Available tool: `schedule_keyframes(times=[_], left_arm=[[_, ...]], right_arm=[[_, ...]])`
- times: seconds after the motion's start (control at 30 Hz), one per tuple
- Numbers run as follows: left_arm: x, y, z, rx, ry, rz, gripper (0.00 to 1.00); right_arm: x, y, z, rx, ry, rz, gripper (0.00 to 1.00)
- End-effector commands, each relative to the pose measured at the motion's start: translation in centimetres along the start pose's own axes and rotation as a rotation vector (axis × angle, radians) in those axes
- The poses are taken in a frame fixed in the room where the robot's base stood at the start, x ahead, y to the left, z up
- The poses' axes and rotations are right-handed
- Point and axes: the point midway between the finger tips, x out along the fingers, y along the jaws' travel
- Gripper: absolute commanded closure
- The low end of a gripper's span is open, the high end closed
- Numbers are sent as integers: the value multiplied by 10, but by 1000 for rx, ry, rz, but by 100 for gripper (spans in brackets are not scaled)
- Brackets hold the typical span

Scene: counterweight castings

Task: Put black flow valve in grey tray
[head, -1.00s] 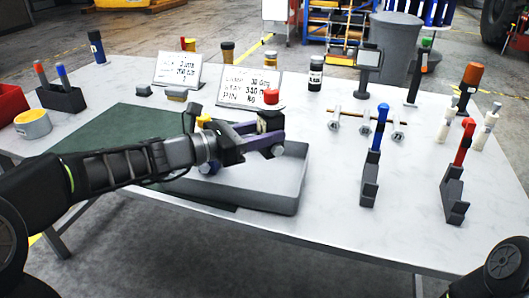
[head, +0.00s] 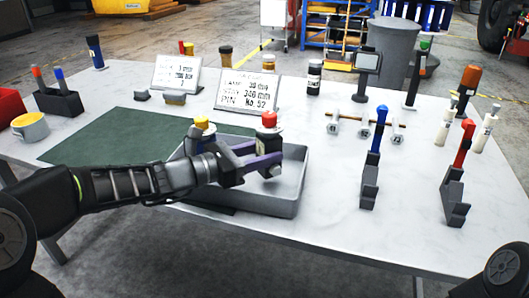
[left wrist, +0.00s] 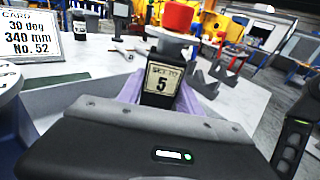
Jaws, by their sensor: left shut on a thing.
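The black flow valve (left wrist: 158,93) has a red knob, a pale flange and a black body with a "SET TO 5" tag in the left wrist view. My left gripper (head: 262,163) is shut on it, with purple fingers on either side of the body. In the head view its red knob stands upright above the fingers, over the grey tray (head: 285,207). The fingers hide its lower end, so I cannot tell whether it touches the tray floor. My right gripper is not in view.
A yellow-knobbed valve (head: 202,123) stands just left of the held one, partly hidden by my arm. A sign card (head: 247,91) stands behind the tray. Blue-handled (head: 378,130) and red-handled (head: 464,142) tools in dark holders stand to the right, with clear table between.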

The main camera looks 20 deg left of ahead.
Motion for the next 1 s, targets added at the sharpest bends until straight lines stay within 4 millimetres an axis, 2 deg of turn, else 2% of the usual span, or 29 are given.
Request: schedule_keyframes(times=[0.47, 0.5, 0.73, 1.0], left_arm=[[1, -1, -15, -5, 7, -1, 100], [1, 0, -18, -7, 11, -1, 55], [0, 1, -20, -7, 14, 2, 37], [0, 2, -20, -7, 15, 4, 37]], right_arm=[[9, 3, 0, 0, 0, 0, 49], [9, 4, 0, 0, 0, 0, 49], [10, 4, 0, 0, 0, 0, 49], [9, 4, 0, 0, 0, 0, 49]])
